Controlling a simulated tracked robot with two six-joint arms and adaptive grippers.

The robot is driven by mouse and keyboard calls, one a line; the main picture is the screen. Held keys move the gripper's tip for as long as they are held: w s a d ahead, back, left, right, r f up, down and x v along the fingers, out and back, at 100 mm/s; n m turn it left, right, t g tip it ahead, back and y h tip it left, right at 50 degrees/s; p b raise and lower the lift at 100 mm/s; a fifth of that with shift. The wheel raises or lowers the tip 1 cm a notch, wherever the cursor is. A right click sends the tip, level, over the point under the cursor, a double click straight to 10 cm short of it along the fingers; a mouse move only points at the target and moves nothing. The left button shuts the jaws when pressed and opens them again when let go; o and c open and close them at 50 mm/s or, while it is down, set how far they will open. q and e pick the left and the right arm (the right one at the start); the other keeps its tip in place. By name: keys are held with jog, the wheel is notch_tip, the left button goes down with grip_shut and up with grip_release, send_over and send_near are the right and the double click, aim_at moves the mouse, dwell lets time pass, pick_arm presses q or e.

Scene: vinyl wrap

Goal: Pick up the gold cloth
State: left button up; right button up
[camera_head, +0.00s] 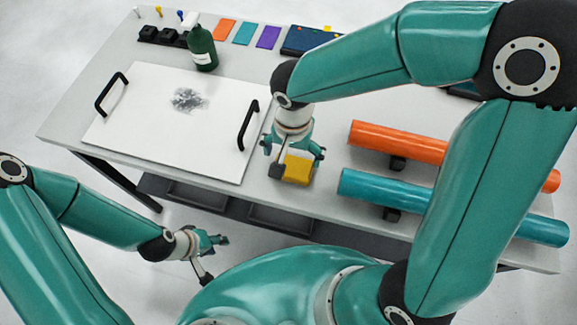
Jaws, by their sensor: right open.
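The gold cloth (298,169) is a small folded yellow block on the table's front part, between the white panel and the vinyl rolls. My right gripper (296,158) points down over it, open, with its fingers spread at either side of the cloth. I cannot tell whether the fingers touch it. My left gripper (215,245) is off the table, in front of its edge at the lower left, and holds nothing that I can see. Its finger opening is too small and angled to judge.
A white panel (140,120) with two black handles and a grey smudge lies left. An orange roll (410,146) and a teal roll (420,196) lie right on dark supports. A green bottle (202,50), coloured swatches (244,33) and a dark blue box (305,40) stand behind.

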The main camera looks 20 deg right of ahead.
aim_at(293, 165)
notch_tip(293, 165, down, 5)
jog(key=shift+d+r, duration=0.1)
jog(key=shift+r, duration=0.1)
jog(key=c, duration=0.6)
jog(key=shift+c, duration=0.3)
jog(key=shift+r, duration=0.15)
notch_tip(293, 165, up, 20)
jog(key=p, duration=0.1)
